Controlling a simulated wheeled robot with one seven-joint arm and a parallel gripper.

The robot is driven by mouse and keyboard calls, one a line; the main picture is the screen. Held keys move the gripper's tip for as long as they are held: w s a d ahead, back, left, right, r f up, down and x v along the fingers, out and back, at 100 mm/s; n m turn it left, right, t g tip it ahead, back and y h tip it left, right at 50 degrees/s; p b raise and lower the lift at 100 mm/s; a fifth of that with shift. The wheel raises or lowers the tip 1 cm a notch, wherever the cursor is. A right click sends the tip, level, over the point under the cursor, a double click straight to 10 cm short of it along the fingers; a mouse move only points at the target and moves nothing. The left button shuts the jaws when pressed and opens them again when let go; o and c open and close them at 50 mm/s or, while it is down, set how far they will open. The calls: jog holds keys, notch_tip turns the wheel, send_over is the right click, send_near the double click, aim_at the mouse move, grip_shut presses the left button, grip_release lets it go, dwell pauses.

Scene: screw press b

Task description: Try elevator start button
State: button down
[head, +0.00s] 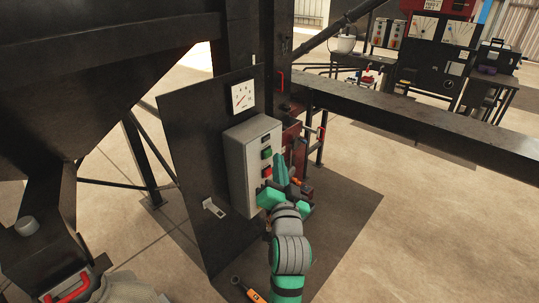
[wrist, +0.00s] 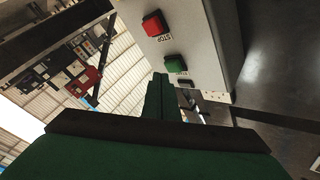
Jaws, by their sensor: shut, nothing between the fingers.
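A grey control box (head: 240,165) is mounted on a dark upright panel (head: 195,150). Its face carries a green button (head: 266,153) with a red button (head: 267,171) below it. In the wrist view, which shows the box upside down, the red button (wrist: 154,23) is marked STOP and the green button (wrist: 175,64) has a START label. A small dark control (wrist: 185,82) sits beyond the green one. My gripper (head: 281,158) is shut and empty, in front of the box's face. In the wrist view its fingertips (wrist: 160,76) appear close beside the green button; contact cannot be told.
A dial gauge (head: 243,96) is above the box and a small switch (head: 213,208) is low on the panel. Red machinery (head: 292,135) stands close behind my gripper. A long dark beam (head: 420,120) runs right. Open floor (head: 430,220) lies at right.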

jog(key=shift+w, duration=0.1)
jog(key=shift+w+a, duration=0.25)
jog(key=shift+w, duration=0.05)
jog(key=shift+a, duration=0.1)
dwell(0.4)
jog(key=shift+w+a, duration=0.2)
jog(key=shift+a, duration=0.1)
dwell(0.6)
jog(key=shift+s+d, duration=0.6)
jog(key=shift+d, duration=0.25)
